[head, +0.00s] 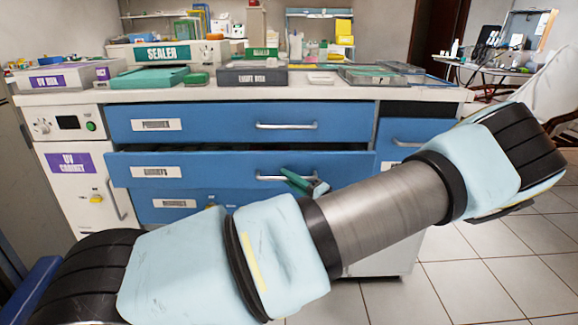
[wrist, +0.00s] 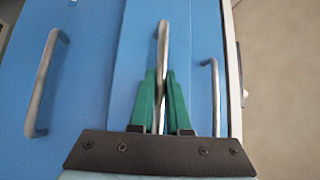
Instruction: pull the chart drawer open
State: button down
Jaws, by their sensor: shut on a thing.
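A blue drawer (head: 225,173) in the middle of the cabinet stands partly out, with a dark gap above its front. Its label is too small for me to read surely. My gripper (head: 305,184) is at the right part of this drawer, its green fingers shut on the metal bar handle (head: 268,178). In the wrist view the two fingers (wrist: 161,90) sit either side of the handle (wrist: 163,40), whose far end sticks out past them. My arm hides part of the lower drawers.
A shut blue drawer (head: 212,122) with its own handle is above, and a lower blue drawer (head: 172,205) is below. A white UV cabinet (head: 85,180) stands at left. The counter (head: 240,92) holds boxes and trays. Tiled floor (head: 480,275) is open at right.

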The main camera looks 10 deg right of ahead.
jog(key=s+a+p, duration=0.1)
jog(key=s+p, duration=0.1)
jog(key=s, duration=0.7)
jog(key=s+a+p, duration=0.2)
jog(key=s+p, duration=0.1)
jog(key=s, duration=0.7)
jog(key=shift+a, duration=0.3)
jog(key=c, duration=0.9)
grip_release()
jog(key=v, duration=1.1)
jog(key=shift+w+a, duration=0.15)
